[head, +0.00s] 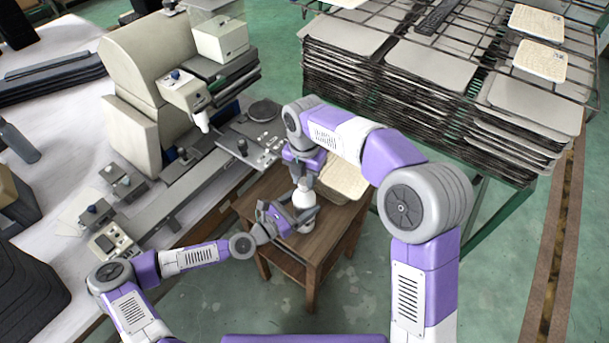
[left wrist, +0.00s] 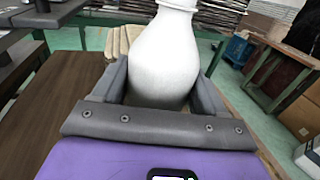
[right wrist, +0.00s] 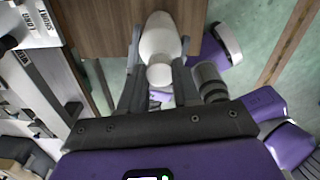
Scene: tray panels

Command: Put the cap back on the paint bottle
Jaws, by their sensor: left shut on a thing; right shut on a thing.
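The white paint bottle (head: 304,199) is upright at the small wooden table (head: 335,235). My left gripper (head: 288,216) is shut around its body from the side. In the left wrist view the bottle (left wrist: 163,62) stands between both fingers, its top cut off by the frame edge. My right gripper (head: 303,172) is above the bottle, pointing down. In the right wrist view its fingers (right wrist: 160,80) are shut on the round white cap (right wrist: 159,74), which lines up over the bottle (right wrist: 160,38). I cannot tell whether cap and neck touch.
Pale panels (head: 345,178) lie on the table behind the bottle. A beige machine (head: 140,75) stands on the white bench at left. A rack of stacked trays (head: 430,80) fills the back right. Green floor is open at right front.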

